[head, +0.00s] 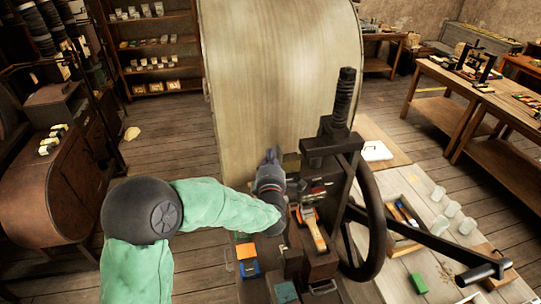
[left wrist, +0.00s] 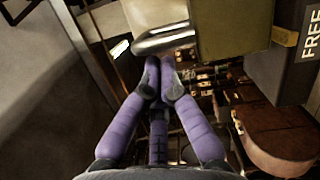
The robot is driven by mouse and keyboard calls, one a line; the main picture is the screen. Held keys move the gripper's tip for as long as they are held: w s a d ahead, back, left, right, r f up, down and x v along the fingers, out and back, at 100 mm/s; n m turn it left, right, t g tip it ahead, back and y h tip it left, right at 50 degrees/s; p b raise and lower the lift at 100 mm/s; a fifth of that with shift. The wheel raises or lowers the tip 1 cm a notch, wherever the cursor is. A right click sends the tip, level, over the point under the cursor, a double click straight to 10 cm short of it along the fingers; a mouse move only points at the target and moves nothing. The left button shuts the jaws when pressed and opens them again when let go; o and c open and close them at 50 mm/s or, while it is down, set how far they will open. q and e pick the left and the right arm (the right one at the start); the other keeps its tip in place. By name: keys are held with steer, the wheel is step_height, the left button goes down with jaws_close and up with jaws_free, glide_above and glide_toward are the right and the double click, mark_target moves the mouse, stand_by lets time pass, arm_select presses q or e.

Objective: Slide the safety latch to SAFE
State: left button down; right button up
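The press (head: 333,150) stands at the middle right, with a dark handwheel (head: 378,225) on its right side. My left gripper (head: 272,157) is at the press's left side, beside a brass-coloured plate. In the left wrist view its purple fingers (left wrist: 160,72) converge with their tips together. A rounded silver metal piece (left wrist: 165,40), perhaps the latch's knob, lies just beyond the tips, and I see nothing between them. The brass-coloured block (left wrist: 232,30) is right of it. A dark block with the word FREE (left wrist: 311,35) is at the far right. The word SAFE is not visible. My right gripper is not in view.
A large pale rounded panel (head: 280,70) rises behind the press. A lever with a black grip (head: 483,276) reaches out to the right over the bench. A wooden tray (head: 404,222), clear cups (head: 450,209) and a green block (head: 418,283) lie on the bench.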

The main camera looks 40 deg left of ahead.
mark_target(284, 162)
arm_select(q)
steer(key=w+d+b, duration=0.2)
steer(key=w, duration=0.1)
steer(key=shift+d+f, duration=0.1)
steer(key=shift+d, duration=0.15)
steer(key=shift+w+d, duration=0.1)
steer(key=shift+w, duration=0.15)
